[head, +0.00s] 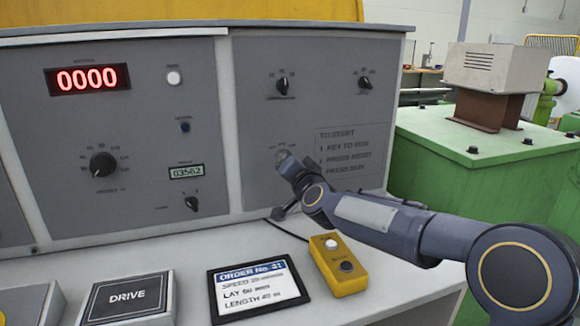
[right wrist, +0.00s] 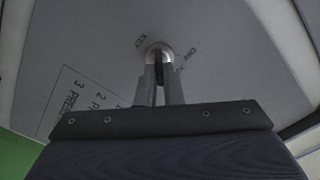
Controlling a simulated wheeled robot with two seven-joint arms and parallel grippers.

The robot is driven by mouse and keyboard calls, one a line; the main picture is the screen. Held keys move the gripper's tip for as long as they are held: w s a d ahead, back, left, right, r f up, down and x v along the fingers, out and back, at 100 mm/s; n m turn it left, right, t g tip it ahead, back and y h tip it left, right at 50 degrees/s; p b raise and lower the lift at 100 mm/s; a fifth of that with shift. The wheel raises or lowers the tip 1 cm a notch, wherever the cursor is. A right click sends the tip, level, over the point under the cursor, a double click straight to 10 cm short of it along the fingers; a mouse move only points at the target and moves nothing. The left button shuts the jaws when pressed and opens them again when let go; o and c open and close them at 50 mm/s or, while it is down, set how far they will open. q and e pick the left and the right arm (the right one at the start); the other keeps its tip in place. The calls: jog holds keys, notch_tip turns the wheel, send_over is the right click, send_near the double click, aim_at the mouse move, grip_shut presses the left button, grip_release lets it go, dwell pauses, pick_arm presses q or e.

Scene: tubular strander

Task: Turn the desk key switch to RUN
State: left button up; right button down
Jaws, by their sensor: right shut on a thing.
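The desk key switch (head: 282,156) is a round metal switch on the grey right-hand panel, mostly hidden behind my right gripper (head: 288,168) in the head view. In the right wrist view the switch (right wrist: 158,52) shows as a silver ring with "KEY" lettering to its left and partly readable lettering to its right. The fingers of my right gripper (right wrist: 158,75) are at the ring, shut on the dark key between them. The key's exact angle cannot be told. My left gripper is not in view.
A yellow button box (head: 338,275) lies on the desk below the arm, beside an order tablet (head: 256,286). Two rotary knobs (head: 282,85) (head: 364,82) sit above the key switch. A green machine housing (head: 470,160) stands to the right.

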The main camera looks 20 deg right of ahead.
dwell(0.4)
jog(key=c, duration=1.6)
grip_release()
jog(key=shift+o, duration=0.2)
jog(key=s, duration=0.8)
jog(key=shift+w+d, duration=0.1)
jog(key=shift+d, duration=0.05)
